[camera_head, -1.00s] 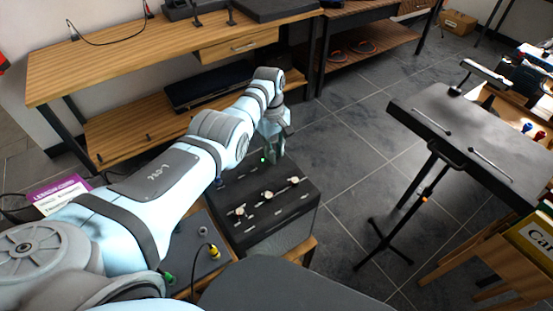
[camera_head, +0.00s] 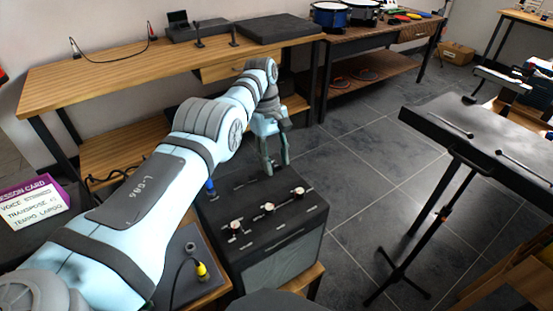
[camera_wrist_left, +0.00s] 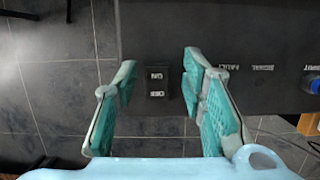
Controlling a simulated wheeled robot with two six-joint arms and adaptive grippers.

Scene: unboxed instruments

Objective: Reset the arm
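My left arm (camera_head: 150,195) reaches in from the left, pale blue and grey. Its gripper (camera_head: 277,167) points down at the back right part of a black amplifier box (camera_head: 255,237) with several knobs on top. In the left wrist view, the gripper (camera_wrist_left: 158,66) is open, with teal finger pads apart and nothing held between them. A small ON/OFF switch (camera_wrist_left: 157,84) on the box shows between the fingers. The height of the fingertips over the box is hard to tell. My right gripper is in neither view.
A wooden workbench (camera_head: 120,72) stands behind the arm. A black music stand (camera_head: 480,135) with two sticks is at right. A lesson card (camera_head: 32,208) lies at left. A yellow plug (camera_head: 201,269) is in a grey unit beside the box. Open tiled floor (camera_head: 365,165) lies between.

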